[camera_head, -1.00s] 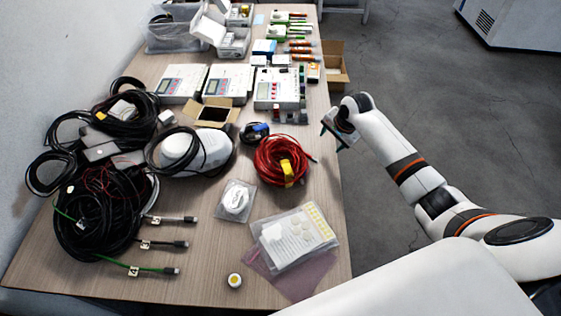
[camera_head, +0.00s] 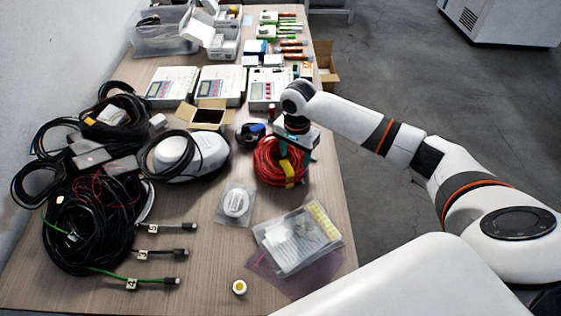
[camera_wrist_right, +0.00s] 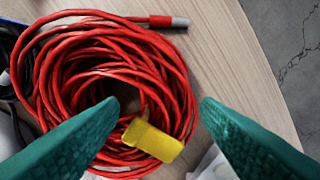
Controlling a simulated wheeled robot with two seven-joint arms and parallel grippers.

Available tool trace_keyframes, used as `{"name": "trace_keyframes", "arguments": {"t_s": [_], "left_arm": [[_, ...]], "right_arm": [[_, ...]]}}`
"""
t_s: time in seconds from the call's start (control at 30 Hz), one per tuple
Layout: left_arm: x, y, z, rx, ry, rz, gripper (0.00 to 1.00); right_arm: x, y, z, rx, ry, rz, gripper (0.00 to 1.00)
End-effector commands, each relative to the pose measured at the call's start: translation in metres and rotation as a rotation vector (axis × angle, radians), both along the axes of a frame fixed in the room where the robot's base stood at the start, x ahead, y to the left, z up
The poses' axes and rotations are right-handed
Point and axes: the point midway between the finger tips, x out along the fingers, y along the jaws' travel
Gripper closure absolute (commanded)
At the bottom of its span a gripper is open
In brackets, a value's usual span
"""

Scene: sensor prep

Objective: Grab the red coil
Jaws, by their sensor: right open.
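The red coil (camera_head: 268,172) of cable lies on the table right of centre, with a yellow tag (camera_head: 289,175) on its near side. It also fills much of the right wrist view (camera_wrist_right: 70,65), with its yellow tag (camera_wrist_right: 152,140) between the fingers. My right gripper (camera_head: 293,152) is above the right part of the coil and hides some of it. In the right wrist view its green fingers (camera_wrist_right: 158,103) are apart with nothing held. The left finger overlaps the coil in the picture, and the right finger is over bare table. My left gripper is not in view.
Black cable bundles (camera_head: 85,225) cover the left of the table (camera_head: 205,270). A white dome device (camera_head: 177,155) stands left of the coil, and a blue-and-black coil (camera_head: 250,134) lies just behind it.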

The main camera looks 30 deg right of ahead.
Motion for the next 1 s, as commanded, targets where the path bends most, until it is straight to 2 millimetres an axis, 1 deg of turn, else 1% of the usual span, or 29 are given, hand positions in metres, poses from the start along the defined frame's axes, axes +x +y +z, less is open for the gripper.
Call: {"name": "trace_keyframes", "arguments": {"t_s": [0.13, 0.27, 0.4, 0.5, 0.7, 0.97, 1.0], "left_arm": [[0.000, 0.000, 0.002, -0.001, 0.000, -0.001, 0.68], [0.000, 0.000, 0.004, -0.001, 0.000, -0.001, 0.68], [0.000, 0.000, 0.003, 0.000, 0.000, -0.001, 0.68], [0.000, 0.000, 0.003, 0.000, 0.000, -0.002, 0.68], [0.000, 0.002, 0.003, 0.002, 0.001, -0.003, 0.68], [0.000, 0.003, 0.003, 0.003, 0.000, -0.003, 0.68], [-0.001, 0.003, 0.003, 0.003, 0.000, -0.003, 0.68]], "right_arm": [[-0.003, 0.000, -0.012, -0.001, 0.002, 0.001, 0.42], [-0.009, -0.001, -0.032, -0.001, 0.004, 0.000, 0.42], [-0.008, 0.000, -0.049, 0.000, 0.000, 0.001, 0.42], [-0.008, -0.001, -0.054, 0.000, -0.001, 0.001, 0.42], [-0.008, 0.000, -0.054, 0.000, -0.001, 0.002, 0.42], [-0.008, 0.000, -0.054, 0.000, -0.001, 0.002, 0.84], [-0.008, 0.000, -0.054, 0.000, -0.001, 0.002, 0.91]]}}
